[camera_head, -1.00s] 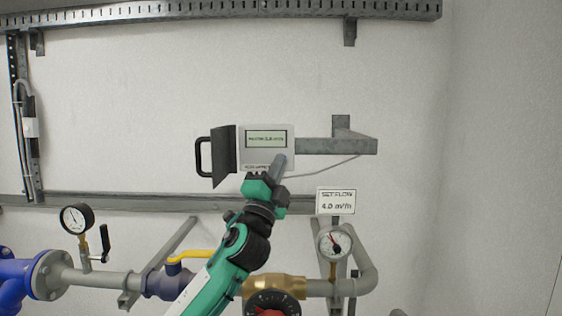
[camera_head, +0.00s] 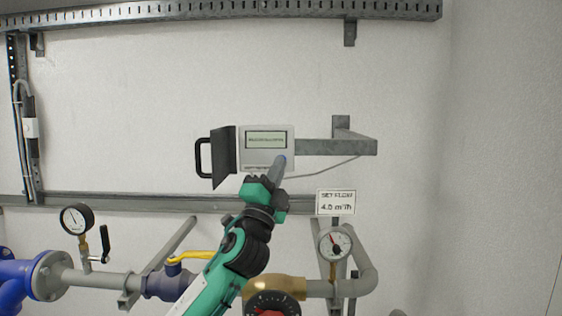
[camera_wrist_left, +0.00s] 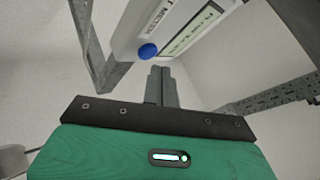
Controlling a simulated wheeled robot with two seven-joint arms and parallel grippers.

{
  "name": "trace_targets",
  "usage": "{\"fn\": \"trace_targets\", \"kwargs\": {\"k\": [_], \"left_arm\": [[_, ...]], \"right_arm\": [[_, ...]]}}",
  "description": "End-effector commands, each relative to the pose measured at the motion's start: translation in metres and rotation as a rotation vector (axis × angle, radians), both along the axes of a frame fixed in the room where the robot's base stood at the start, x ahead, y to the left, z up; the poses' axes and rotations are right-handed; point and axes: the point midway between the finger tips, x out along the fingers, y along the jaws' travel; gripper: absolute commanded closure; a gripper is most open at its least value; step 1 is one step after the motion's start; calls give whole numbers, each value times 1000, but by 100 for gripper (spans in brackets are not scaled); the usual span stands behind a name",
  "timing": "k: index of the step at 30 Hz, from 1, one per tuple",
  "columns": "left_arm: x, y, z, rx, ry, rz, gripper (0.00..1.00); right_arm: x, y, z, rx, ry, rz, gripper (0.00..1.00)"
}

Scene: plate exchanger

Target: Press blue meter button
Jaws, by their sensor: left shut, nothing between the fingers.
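The white meter box (camera_head: 246,160) is on the wall, with a lit green display (camera_head: 266,139) showing a line of small text I cannot read. My right gripper is in neither view.
A dark cover with a handle (camera_head: 223,157) stands open at the meter's left. A grey bracket (camera_head: 335,146) reaches to its right. Below are a set-flow sign (camera_head: 336,201), dial gauges (camera_head: 335,243), pipes and a yellow-handled valve (camera_head: 190,256).

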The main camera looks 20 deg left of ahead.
Motion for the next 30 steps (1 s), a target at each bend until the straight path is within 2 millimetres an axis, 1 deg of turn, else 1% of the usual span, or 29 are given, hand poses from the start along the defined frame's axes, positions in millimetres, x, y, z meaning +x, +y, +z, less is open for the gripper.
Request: {"fn": "trace_targets", "kwargs": {"k": [5, 12, 17, 30], "left_arm": [[-10, -3, 1, -1, 0, -2, 100], [-34, -10, 1, 0, 0, -3, 100], [-45, -13, 1, 0, 0, -1, 100], [-48, -14, 0, 0, 0, 0, 100]], "right_arm": [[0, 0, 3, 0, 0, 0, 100], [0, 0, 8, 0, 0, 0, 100], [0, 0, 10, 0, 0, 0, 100], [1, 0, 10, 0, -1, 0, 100]]}}
